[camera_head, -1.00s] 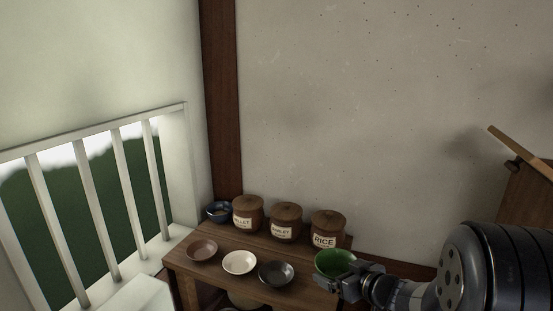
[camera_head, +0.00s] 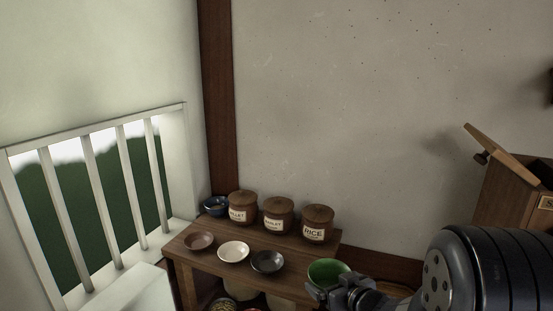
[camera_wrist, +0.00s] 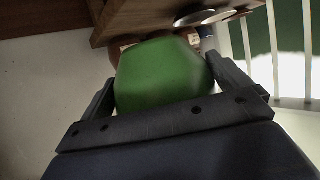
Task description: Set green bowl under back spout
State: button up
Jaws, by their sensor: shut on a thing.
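The green bowl (camera_head: 328,271) is held upright at the right end of the wooden shelf table in the head view. My gripper (camera_head: 338,292) is shut on the bowl. In the wrist view the green bowl (camera_wrist: 160,78) fills the space between the two dark fingers of my gripper (camera_wrist: 165,90). No back spout can be made out. A wooden box with a slanted lid (camera_head: 513,190) stands at the right edge, partly cut off and partly behind my arm.
The wooden table (camera_head: 205,262) carries a brown bowl (camera_head: 199,241), a white bowl (camera_head: 233,251), a dark bowl (camera_head: 267,262), a blue bowl (camera_head: 215,206) and lidded jars, one labelled RICE (camera_head: 317,224). A white barred window (camera_head: 102,199) is at the left.

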jog(key=shift+s+a+f+m+h, duration=0.15)
jog(key=shift+a+f+m+h, duration=0.05)
jog(key=shift+f, duration=0.15)
jog(key=shift+s+a+f+m+h, duration=0.15)
jog(key=shift+f+m+h, duration=0.05)
jog(key=shift+f, duration=0.15)
jog(key=s+d+f+m+t+h, duration=0.1)
jog(key=s+d+f+m+h, duration=0.1)
jog(key=s+f+m+h, duration=0.3)
jog(key=w+r+n+p, duration=0.1)
jog(key=w+r+p, duration=0.2)
jog(key=r+p, duration=1.5)
jog(key=p, duration=0.5)
jog(key=shift+y, duration=0.4)
jog(key=shift+f, duration=0.1)
